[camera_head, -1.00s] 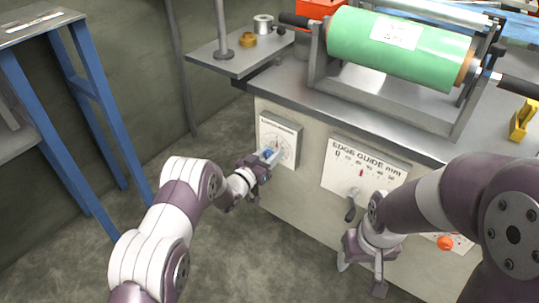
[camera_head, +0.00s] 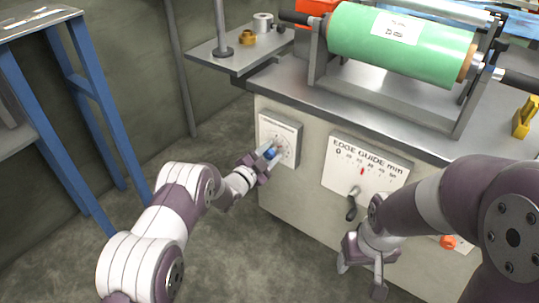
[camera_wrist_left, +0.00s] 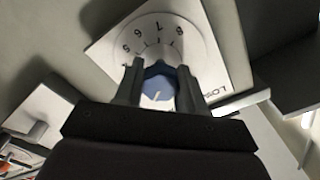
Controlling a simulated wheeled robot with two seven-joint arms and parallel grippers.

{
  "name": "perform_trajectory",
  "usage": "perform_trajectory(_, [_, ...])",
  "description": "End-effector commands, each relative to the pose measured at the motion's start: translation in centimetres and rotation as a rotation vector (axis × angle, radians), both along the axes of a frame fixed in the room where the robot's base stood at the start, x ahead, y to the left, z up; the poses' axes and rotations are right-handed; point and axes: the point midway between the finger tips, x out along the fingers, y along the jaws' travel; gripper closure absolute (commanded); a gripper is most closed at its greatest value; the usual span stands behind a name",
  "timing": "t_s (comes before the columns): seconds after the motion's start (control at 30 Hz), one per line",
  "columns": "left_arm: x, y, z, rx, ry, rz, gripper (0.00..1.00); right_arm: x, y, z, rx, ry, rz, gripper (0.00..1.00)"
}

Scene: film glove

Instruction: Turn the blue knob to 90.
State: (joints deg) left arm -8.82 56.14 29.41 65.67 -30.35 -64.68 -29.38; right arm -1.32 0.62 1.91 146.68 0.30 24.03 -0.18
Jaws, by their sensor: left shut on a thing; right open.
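The blue knob (camera_head: 270,154) sits on a white dial plate (camera_head: 289,133) on the front of the machine, at the middle of the head view. My left gripper (camera_head: 265,160) is shut on the blue knob. In the left wrist view the knob (camera_wrist_left: 158,88) is between the two fingers, with a white line on its face. The dial (camera_wrist_left: 165,30) around it shows numbers such as 5, 6, 7 and 8; the rest are hidden by the gripper. My right gripper (camera_head: 362,274) is open and empty, in front of the machine below the edge guide plate.
An edge guide plate (camera_head: 363,168) with a red pointer and a dark lever (camera_head: 352,205) is right of the dial. A red-orange button (camera_head: 447,242) is farther right. A green roller (camera_head: 398,45) sits on top. A blue-legged table (camera_head: 85,75) stands left. The floor between is clear.

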Motion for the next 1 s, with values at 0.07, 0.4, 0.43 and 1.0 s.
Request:
perform_trajectory(0.07, [0.0,0.0,-0.2,0.055,-0.039,-0.001,0.91,0.0,0.0,-0.4,0.0,0.0,0.0,0.36])
perform_trajectory(0.4, [-0.1,0.0,-0.3,0.288,-0.209,-0.001,0.91,0.0,0.0,-1.2,0.0,0.0,0.0,0.36])
perform_trajectory(0.43, [-0.1,0.0,-0.3,0.306,-0.22,-0.001,0.91,0.0,0.0,-1.3,0.0,0.0,0.0,0.36])
perform_trajectory(1.0, [-0.1,-0.1,-0.3,0.473,-0.34,-0.001,0.91,0.0,0.0,-1.8,0.0,0.0,0.0,0.36])
